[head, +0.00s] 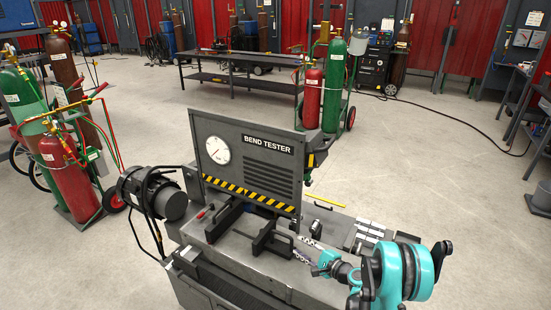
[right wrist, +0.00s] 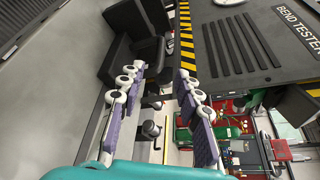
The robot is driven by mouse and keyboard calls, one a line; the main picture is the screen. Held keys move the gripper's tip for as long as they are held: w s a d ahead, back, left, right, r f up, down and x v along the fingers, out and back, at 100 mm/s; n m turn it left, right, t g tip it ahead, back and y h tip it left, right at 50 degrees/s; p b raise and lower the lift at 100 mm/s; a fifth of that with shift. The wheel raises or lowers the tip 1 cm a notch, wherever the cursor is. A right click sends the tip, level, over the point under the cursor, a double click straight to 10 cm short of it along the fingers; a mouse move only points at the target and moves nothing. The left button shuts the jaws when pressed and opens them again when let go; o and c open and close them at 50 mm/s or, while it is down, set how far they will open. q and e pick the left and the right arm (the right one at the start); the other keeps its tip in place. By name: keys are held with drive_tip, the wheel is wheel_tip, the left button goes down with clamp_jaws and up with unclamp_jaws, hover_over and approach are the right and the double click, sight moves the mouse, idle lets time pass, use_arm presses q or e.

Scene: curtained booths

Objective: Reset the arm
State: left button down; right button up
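My right arm comes in from the lower right in the head view. Its gripper (head: 304,250) is close to the black clamp blocks (head: 268,238) on the bed of the grey bend tester (head: 250,160). In the right wrist view the two purple-padded fingers of this gripper (right wrist: 161,78) stand apart, with nothing held between them. The black blocks (right wrist: 135,45) lie just beyond the fingertips there; whether they touch cannot be told. My left gripper is in neither view.
A black motor (head: 155,195) sits at the tester's left. Gas cylinder carts stand at left (head: 70,180) and behind the tester (head: 330,85). Small metal pieces (head: 368,235) lie at the tester's right. A dark table (head: 240,75) stands further back. Open floor lies at the right.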

drive_tip(key=s+a+r+n+g+h, duration=0.35)
drive_tip(key=s+r+n, duration=0.55)
drive_tip(key=s+r, duration=0.5)
drive_tip(key=s+d+r+n+g+h, duration=0.1)
drive_tip(key=s+d+n+h, duration=0.1)
drive_tip(key=s, duration=0.8)
drive_tip(key=s+d+r+n+h, duration=0.1)
drive_tip(key=s+d+n+h, duration=0.2)
drive_tip(key=s+n, duration=0.3)
drive_tip(key=s, duration=0.4)
drive_tip(key=shift+s+d+r+g, duration=0.15)
drive_tip(key=shift+s+d+g, duration=0.2)
drive_tip(key=shift+d, duration=0.05)
drive_tip(key=shift+h, duration=0.25)
